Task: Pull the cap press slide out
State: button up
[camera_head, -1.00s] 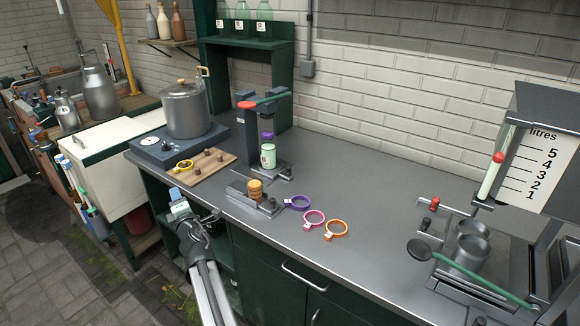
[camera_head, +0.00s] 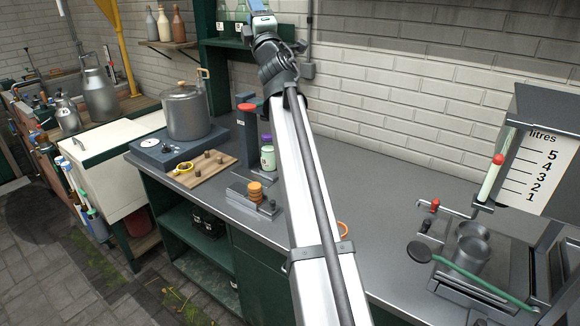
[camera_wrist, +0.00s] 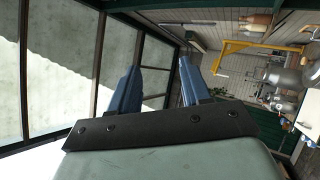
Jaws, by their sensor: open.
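The cap press is a dark upright column (camera_head: 246,128) with a red knob on top, standing at the back of the counter. A milky bottle with a purple cap (camera_head: 267,153) stands just right of the column. My arm hides the press's right side, its green lever and most of its slide. My gripper (camera_head: 262,14) is raised high, in front of the green shelf and well above the press. The wrist view shows its two blue fingers (camera_wrist: 159,65) apart with nothing between them. The press is not in the wrist view.
A metal fixture with an orange stack (camera_head: 255,191) sits in front of the press. An orange ring (camera_head: 343,229) shows beside my arm. A wooden board (camera_head: 205,170) and a pot (camera_head: 187,112) stand left.

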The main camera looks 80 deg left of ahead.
jog(key=w+r+m+t, duration=0.4)
jog(key=w+r+t, duration=0.1)
jog(key=w+r, duration=0.5)
jog(key=w+a+f+m+t+h, duration=0.2)
jog(key=w+a+f+m+h, duration=0.15)
jog(key=f, duration=0.35)
jog(key=w+a+f+m+t+h, duration=0.2)
jog(key=w+a+f+m+h, duration=0.1)
jog(key=w+a+f, duration=0.3)
jog(key=s+f+g+h, duration=0.2)
jog(key=s+f+h, duration=0.1)
jog(key=f, duration=1.3)
jog(key=s+a+f+g+h, duration=0.1)
jog(key=s+f+g+h, duration=0.2)
jog(key=f, duration=1.3)
jog(key=s+a+f+g+h, duration=0.1)
jog(key=s+f+g+h, duration=0.2)
jog(key=f+h, duration=0.5)
notch_tip(320, 180, down, 8)
jog(key=shift+a+f+n+h, duration=0.1)
jog(key=shift+f+n+h, duration=0.15)
